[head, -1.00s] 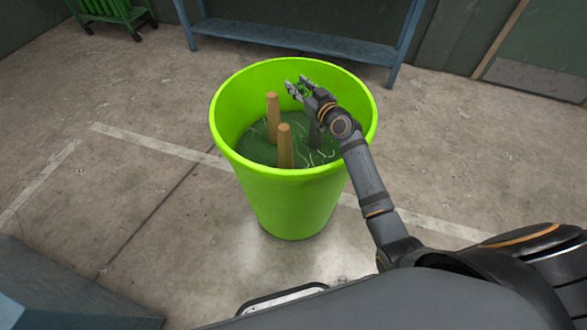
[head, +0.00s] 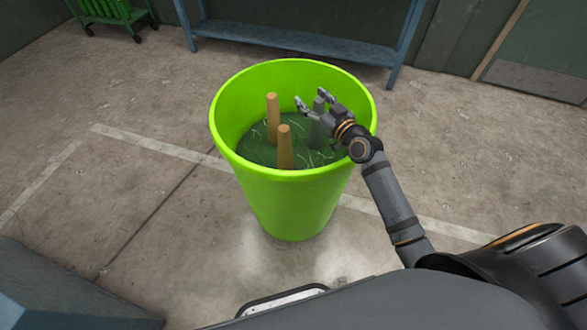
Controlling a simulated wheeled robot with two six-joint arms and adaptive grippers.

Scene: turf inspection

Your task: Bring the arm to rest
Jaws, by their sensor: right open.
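My right gripper (head: 312,98) is open and empty. Its arm (head: 390,195) comes in from the lower right and reaches over the right rim of a bright green bin (head: 290,200). The fingers point left, above the bin's inside. Two wooden handles (head: 273,115) stand up inside the bin, left of the gripper and apart from it. A grey upright piece (head: 315,130) stands in the bin under the gripper, partly hidden by it. My left gripper is not in view.
The bin holds dark green contents with pale strands. A blue metal bench (head: 300,40) stands behind it. A green wheeled cart (head: 110,15) is at the back left. A blue-grey surface (head: 70,290) is at the lower left. The concrete floor (head: 120,190) around the bin is clear.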

